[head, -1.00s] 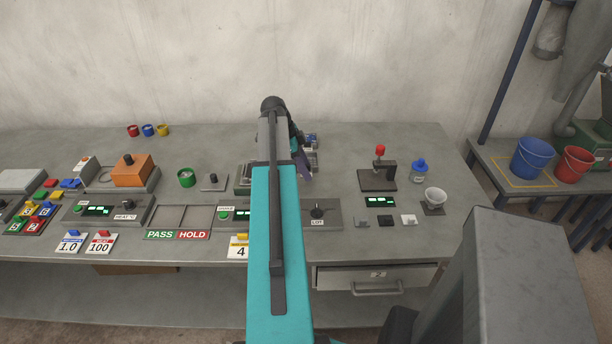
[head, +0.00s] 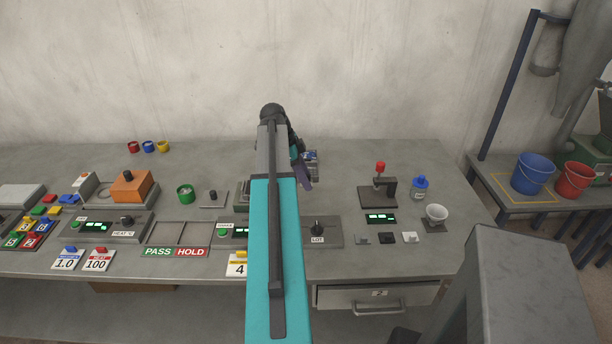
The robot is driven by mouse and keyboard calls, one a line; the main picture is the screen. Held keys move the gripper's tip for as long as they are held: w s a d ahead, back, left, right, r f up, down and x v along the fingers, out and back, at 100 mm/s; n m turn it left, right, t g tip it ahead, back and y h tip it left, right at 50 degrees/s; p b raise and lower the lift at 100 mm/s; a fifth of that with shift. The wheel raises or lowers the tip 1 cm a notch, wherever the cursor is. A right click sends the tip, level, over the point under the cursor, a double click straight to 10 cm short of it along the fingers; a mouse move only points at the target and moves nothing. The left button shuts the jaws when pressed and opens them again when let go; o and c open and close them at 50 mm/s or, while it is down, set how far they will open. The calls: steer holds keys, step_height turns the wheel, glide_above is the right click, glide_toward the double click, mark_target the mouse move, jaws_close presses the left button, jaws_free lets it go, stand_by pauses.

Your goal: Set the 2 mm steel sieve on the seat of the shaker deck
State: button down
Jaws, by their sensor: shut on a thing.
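My arm reaches forward over the bench, and my gripper (head: 303,174) is only partly visible at its far end, beside a purple part. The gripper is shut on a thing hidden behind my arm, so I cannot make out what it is. I cannot pick out the 2 mm steel sieve. A grey-edged unit (head: 240,197) shows just left of my arm, mostly covered; I cannot tell whether it is the shaker deck, and no seat is visible. A small silver and blue item (head: 312,157) stands just right of the gripper.
The bench (head: 340,180) is clear between my arm and the black stand.

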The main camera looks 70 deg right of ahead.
steer(key=shift+r, duration=0.1)
steer(key=shift+r+p, duration=0.7)
steer(key=shift+r, duration=0.75)
steer(key=shift+s, duration=0.15)
